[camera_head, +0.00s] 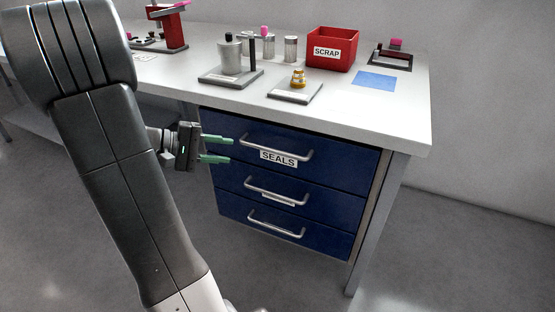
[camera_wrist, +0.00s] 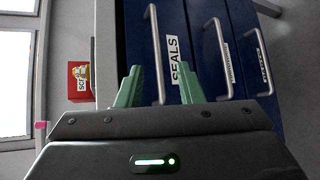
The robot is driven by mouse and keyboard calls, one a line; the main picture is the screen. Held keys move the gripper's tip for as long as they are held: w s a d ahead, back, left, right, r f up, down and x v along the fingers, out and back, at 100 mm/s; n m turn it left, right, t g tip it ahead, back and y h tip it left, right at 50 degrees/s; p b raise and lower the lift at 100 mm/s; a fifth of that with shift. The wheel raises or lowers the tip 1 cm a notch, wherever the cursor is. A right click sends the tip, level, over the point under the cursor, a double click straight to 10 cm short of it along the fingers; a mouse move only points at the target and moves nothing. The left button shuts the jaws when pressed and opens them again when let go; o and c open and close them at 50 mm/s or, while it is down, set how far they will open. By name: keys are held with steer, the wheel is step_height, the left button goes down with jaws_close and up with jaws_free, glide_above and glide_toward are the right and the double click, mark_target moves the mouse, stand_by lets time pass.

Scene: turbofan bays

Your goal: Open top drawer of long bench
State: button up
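The long bench (camera_head: 405,117) has a light top and a blue drawer unit under it. The top drawer (camera_head: 345,162) carries a SEALS label and a grey bar handle (camera_head: 275,152); it looks shut. My gripper (camera_head: 217,149) is at the left of the drawer front, with its green fingers apart and nothing between them. In the wrist view my gripper (camera_wrist: 160,86) points at the drawer front, and the top drawer's handle (camera_wrist: 156,55) shows between the fingers, seemingly ahead of the tips. I cannot tell the exact gap to the handle.
Two lower drawers (camera_head: 320,204) (camera_head: 315,237) have similar bar handles. On the bench top stand a red SCRAP bin (camera_head: 332,49), a metal canister on a plate (camera_head: 230,58), a brass part on a plate (camera_head: 298,80) and a blue mat (camera_head: 375,80). A bench leg (camera_head: 375,225) stands right of the drawers.

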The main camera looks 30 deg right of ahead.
mark_target(268, 150)
steer(key=shift+h, duration=0.3)
steer(key=b+x, duration=0.1)
steer(key=x, duration=0.3)
steer(key=w+b+x, duration=0.1)
steer(key=x, duration=0.4)
steer(key=w+b+x, duration=0.1)
steer(key=x, duration=0.4)
steer(key=shift+w+d+f+b, duration=0.1)
steer(key=shift+d+f+b, duration=0.05)
steer(key=shift+f+b, duration=0.25)
jaws_close()
